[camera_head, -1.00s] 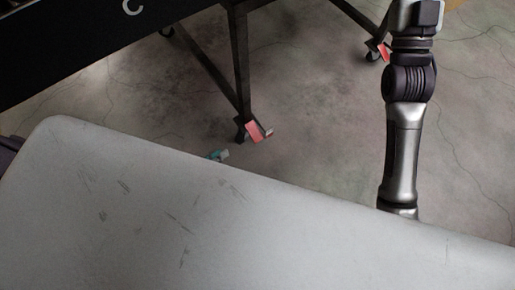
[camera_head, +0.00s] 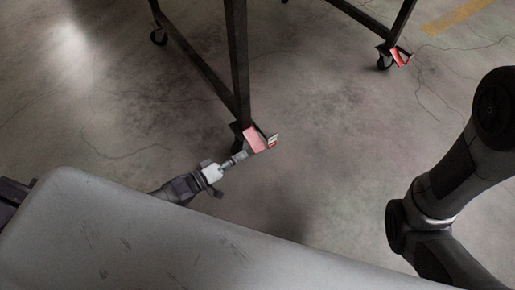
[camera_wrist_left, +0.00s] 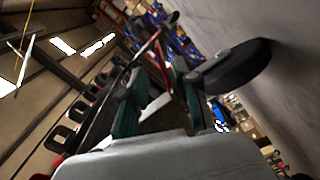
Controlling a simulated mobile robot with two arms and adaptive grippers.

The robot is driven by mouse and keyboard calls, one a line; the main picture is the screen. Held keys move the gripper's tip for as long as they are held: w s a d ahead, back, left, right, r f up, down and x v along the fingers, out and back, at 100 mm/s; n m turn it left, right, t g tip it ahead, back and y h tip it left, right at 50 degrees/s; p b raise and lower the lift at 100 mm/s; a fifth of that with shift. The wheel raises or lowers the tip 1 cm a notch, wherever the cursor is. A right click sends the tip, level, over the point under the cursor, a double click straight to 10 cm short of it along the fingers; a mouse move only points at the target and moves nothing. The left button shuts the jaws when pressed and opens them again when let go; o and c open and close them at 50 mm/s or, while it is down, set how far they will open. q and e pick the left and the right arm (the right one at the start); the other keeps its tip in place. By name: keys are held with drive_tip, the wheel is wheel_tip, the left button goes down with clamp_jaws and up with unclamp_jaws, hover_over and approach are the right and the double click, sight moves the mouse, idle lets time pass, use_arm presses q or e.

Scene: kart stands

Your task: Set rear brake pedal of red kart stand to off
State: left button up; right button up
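A dark kart stand (camera_head: 238,60) rises on legs with casters at the top of the head view. A red brake pedal (camera_head: 257,139) sits at the foot of its near leg. A second red pedal (camera_head: 400,57) is at the far-right caster. My left gripper (camera_head: 240,157) is low, just left of and below the near pedal; contact cannot be told. In the left wrist view its teal-padded fingers (camera_wrist_left: 157,98) stand apart, with a red part (camera_wrist_left: 148,46) beyond them and a dark wheel-like shape (camera_wrist_left: 235,64) at the right. My right gripper is outside the view.
Cracked concrete floor (camera_head: 330,140) is clear between the near leg and my right arm. A yellow floor stripe (camera_head: 458,17) lies at the upper right.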

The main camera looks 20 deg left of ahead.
sight(257, 146)
use_arm(q)
drive_tip(key=b+x, duration=0.2)
drive_tip(key=x, duration=0.5)
drive_tip(key=shift+w+d, duration=0.15)
drive_tip(key=shift+w, duration=0.05)
clamp_jaws()
